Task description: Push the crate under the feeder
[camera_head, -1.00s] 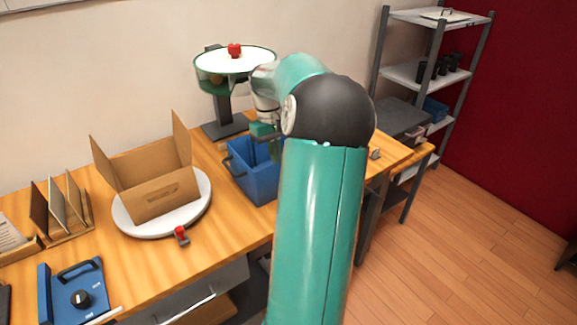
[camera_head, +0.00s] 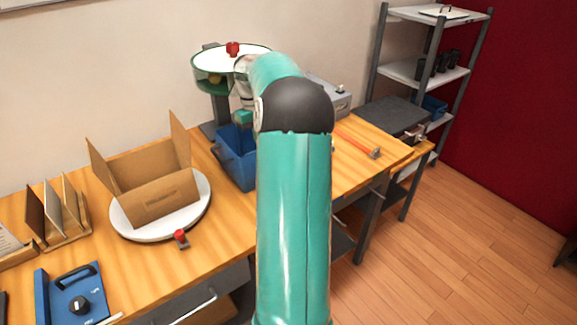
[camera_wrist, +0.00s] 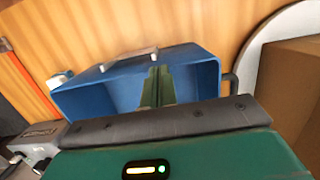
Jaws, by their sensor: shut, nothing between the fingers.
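The blue crate (camera_head: 240,172) stands upright on the wooden table, close to the feeder's dark post. The feeder (camera_head: 213,87) is a green-rimmed round bowl with a white top and red knob, above and behind the crate. How far the crate reaches beneath the bowl is hard to tell. In the wrist view my gripper (camera_wrist: 157,72) is shut, with its fingers over the open inside of the crate (camera_wrist: 85,100). Nothing shows between them. In the head view my arm hides the fingers and the crate's right part. Contact with the crate walls cannot be told.
A cardboard box (camera_head: 160,198) sits on a white turntable (camera_head: 137,230) left of the crate, with a small red-topped item (camera_head: 181,239) in front. A grey machine (camera_head: 331,97) and an orange hammer (camera_head: 357,143) lie to the right. Shelving stands further right.

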